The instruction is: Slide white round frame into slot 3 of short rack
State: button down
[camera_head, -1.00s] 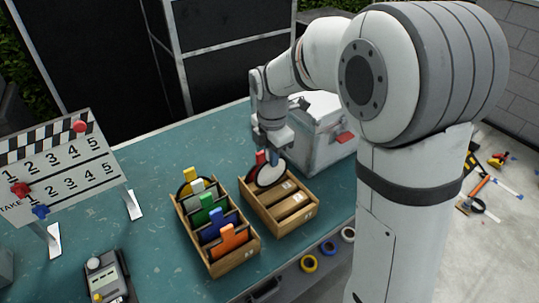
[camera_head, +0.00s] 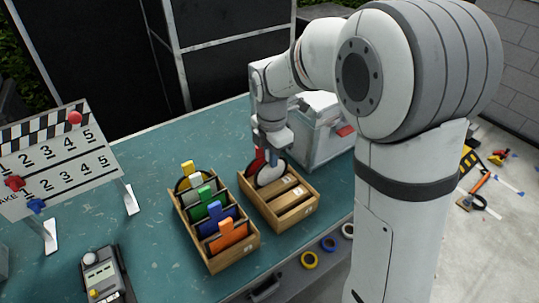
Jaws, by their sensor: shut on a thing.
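The white round frame (camera_head: 270,175) hangs upright below my gripper (camera_head: 272,153), which is shut on it. It is at the far end of the short rack (camera_head: 285,226), a wooden rack on the teal table. A red-tabbed frame with a dark round rim (camera_head: 254,166) stands just behind and left of the white one in this rack. The white frame's lower edge reaches the rack's opening; I cannot tell whether it is inside a slot. The near slots of the short rack look empty. My fingertips are small and partly hidden.
A longer wooden rack (camera_head: 228,265) stands left, with yellow, green, blue and orange-tabbed frames among those in it. A silver case (camera_head: 318,135) is close behind the short rack. A clapperboard (camera_head: 60,160) and a small device (camera_head: 103,275) are at left.

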jog(key=shift+f+b, duration=0.85)
jog(key=shift+f, duration=0.5)
jog(key=c, duration=1.4)
grip_release()
jog(key=shift+r, duration=3.9)
jog(key=shift+d, duration=0.1)
jog(key=s+d+m+t, duration=0.1)
jog(key=s+d+m, duration=0.6)
jog(key=m, duration=0.5)
jog(key=s+d+f+m+t, duration=0.1)
jog(key=s+d+m, duration=0.5)
jog(key=s+m, duration=0.6)
jog(key=shift+d+m+t, duration=0.3)
jog(key=shift+d+m, duration=0.05)
jog(key=shift+m, duration=0.05)
